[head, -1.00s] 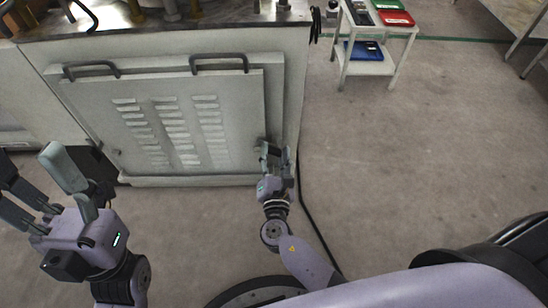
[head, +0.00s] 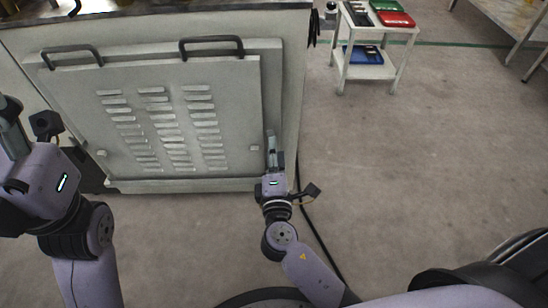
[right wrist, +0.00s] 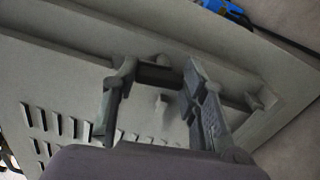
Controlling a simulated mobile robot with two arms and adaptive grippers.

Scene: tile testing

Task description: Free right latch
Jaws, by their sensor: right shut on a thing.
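The grey louvred panel (head: 232,95) leans slightly out at its top from the cabinet front. Its right latch (head: 254,148), a small pale tab, sits near the panel's right edge. It also shows between my fingers in the right wrist view (right wrist: 160,101). My right gripper (head: 271,147) is at that edge, pointing up along it, shut on the right latch; the exact contact is hard to see. It also fills the middle of the right wrist view (right wrist: 158,92). A left latch (head: 101,153) sits near the panel's lower left. My left gripper (head: 10,118) is partly cut off at the left edge.
Two dark handles (head: 211,40) sit on the panel's top. A dark cable (head: 318,232) runs on the floor beside my right arm. A white cart (head: 374,70) with red, green and blue trays stands at the back right. The floor (head: 420,160) to the right is clear.

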